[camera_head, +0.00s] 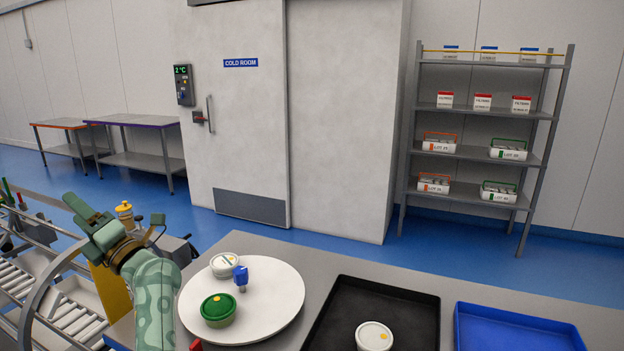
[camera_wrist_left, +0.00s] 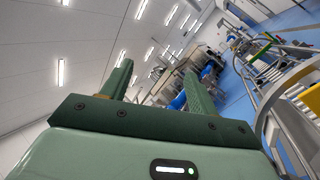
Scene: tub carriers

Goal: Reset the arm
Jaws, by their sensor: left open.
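My left gripper (camera_head: 80,224) is raised at the left of the head view, beyond the left end of the grey worktop (camera_head: 255,247). Its green arm comes up from the bottom edge. In the left wrist view the two green fingers (camera_wrist_left: 158,68) stand apart with nothing between them, pointing toward the ceiling lights and the far room. My right gripper does not show in either view.
A white round board (camera_head: 270,318) holds a white tub (camera_head: 224,265), a green tub (camera_head: 218,310) and a small blue item (camera_head: 241,275). A black tray (camera_head: 340,300) holds a white-lidded tub (camera_head: 374,337). A blue tray (camera_head: 510,330) is right. A roller conveyor (camera_head: 75,315) lies left.

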